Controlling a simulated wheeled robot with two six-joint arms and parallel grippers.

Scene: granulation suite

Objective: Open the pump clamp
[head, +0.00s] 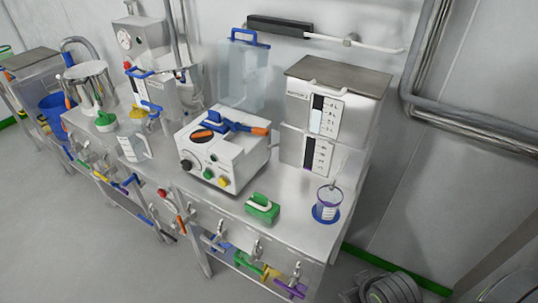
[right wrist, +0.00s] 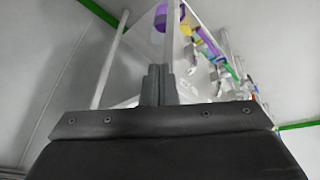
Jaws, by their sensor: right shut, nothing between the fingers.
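The lever lies low across the top, pointing right. My right gripper (right wrist: 159,72) shows only in the right wrist view; its two grey fingers are together and empty. The wrist view shows the bench's end and hanging tools beyond the fingers, not the pump. My left gripper is in neither view.
A stacked metal unit (head: 338,85) stands behind. Pipes run along the right wall.

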